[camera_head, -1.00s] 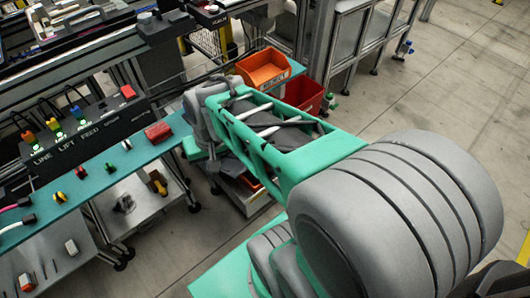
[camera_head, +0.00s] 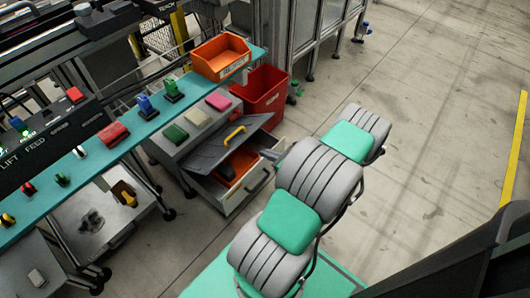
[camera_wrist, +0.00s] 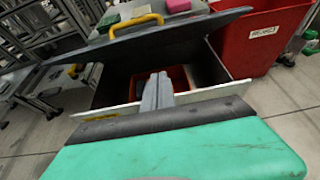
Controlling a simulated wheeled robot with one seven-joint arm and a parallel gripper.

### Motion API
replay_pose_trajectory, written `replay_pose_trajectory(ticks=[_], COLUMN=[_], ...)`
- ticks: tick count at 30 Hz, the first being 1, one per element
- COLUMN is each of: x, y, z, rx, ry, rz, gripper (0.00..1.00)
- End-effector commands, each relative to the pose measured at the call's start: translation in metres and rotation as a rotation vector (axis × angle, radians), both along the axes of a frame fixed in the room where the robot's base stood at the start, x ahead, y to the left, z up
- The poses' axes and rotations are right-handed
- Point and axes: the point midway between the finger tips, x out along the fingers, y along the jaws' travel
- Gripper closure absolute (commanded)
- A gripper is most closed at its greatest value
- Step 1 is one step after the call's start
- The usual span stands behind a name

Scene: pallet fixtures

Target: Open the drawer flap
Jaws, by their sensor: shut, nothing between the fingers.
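The drawer (camera_head: 243,203) of the grey cabinet is pulled out. Its dark flap (camera_head: 208,158) has a yellow handle (camera_head: 235,134) and sits tilted over part of the opening. In the wrist view the flap (camera_wrist: 205,27) spans the top, raised above the drawer front, with the handle (camera_wrist: 135,25) on its upper face. An orange-red bin (camera_wrist: 180,78) shows inside the drawer. My gripper (camera_wrist: 158,77) is shut and empty. Its fingers point toward the drawer opening, below the flap's edge in the picture and apart from the handle. Contact with the flap cannot be told.
Green, beige and pink blocks (camera_head: 218,101) lie on the cabinet top behind the flap. A red bin (camera_head: 262,92) stands behind it, below an orange bin (camera_head: 221,57) on the teal bench (camera_head: 135,128). Open floor (camera_head: 420,150) lies to the right.

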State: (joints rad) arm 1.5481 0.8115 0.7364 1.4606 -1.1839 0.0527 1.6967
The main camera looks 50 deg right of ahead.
Motion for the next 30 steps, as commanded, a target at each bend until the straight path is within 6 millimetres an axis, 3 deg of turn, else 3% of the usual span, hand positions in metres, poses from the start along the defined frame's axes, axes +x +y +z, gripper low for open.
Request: replay_pose_trajectory(ticks=[9,12,18,30], x=[0.066,0.077,0.088,0.089], y=[0.004,0.002,0.003,0.003], z=[-0.031,-0.011,0.004,0.008], rx=[-0.003,-0.008,-0.004,-0.004], ry=[0.001,0.001,0.001,0.005], rz=[0.009,0.007,0.005,0.005], gripper=[1.0,1.0,1.0,1.0])
